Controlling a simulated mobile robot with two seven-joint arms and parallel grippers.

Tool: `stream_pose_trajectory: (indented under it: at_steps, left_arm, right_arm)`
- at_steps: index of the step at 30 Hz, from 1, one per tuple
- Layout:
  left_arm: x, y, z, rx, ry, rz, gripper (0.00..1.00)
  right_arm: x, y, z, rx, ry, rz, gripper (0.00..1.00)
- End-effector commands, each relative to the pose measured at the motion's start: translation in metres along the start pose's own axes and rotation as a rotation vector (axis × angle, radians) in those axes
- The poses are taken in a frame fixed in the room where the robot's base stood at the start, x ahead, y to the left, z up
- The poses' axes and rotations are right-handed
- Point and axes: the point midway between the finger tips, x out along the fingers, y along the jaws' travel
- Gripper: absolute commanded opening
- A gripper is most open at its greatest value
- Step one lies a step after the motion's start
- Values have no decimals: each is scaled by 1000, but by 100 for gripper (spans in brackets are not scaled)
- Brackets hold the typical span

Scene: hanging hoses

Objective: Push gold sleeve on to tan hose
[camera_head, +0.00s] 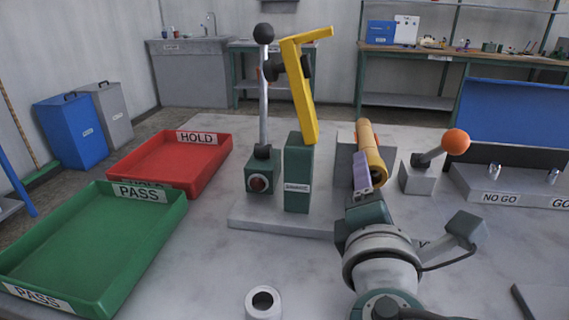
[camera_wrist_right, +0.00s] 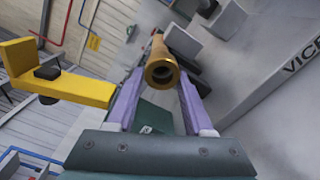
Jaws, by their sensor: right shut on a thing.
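The gold sleeve (camera_head: 375,161) is a short shiny tube in the head view, held by my right gripper (camera_head: 362,182). In the right wrist view, the gold sleeve (camera_wrist_right: 161,72) shows its round open end toward the camera, between the two purple fingers of my right gripper (camera_wrist_right: 160,95). The tan hose (camera_head: 364,131) shows as a darker orange-brown length beyond the sleeve, roughly in line with it, beside a grey block. I cannot tell how far the hose reaches into the sleeve. My left gripper is not in view.
A yellow lever (camera_head: 302,95) on a green post stands left of the sleeve, with a black-knobbed lever (camera_head: 263,95) beside it. An orange-knobbed lever (camera_head: 455,142) is close on the right. A green tray (camera_head: 165,228) and red tray (camera_head: 222,158) lie left. A white ring (camera_head: 263,303) stands in front.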

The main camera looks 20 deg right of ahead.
Motion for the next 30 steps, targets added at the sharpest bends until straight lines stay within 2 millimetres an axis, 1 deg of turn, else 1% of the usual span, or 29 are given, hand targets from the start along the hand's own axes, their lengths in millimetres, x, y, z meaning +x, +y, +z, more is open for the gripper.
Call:
stream_pose_trajectory:
  at_steps: [1,14,30]
  left_arm:
    - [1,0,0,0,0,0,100]
    - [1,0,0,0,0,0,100]
    - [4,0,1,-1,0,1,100]
  right_arm:
    - [6,2,5,-3,-15,6,0]
    - [7,4,6,-2,-17,10,0]
    - [15,2,5,-2,-14,5,0]
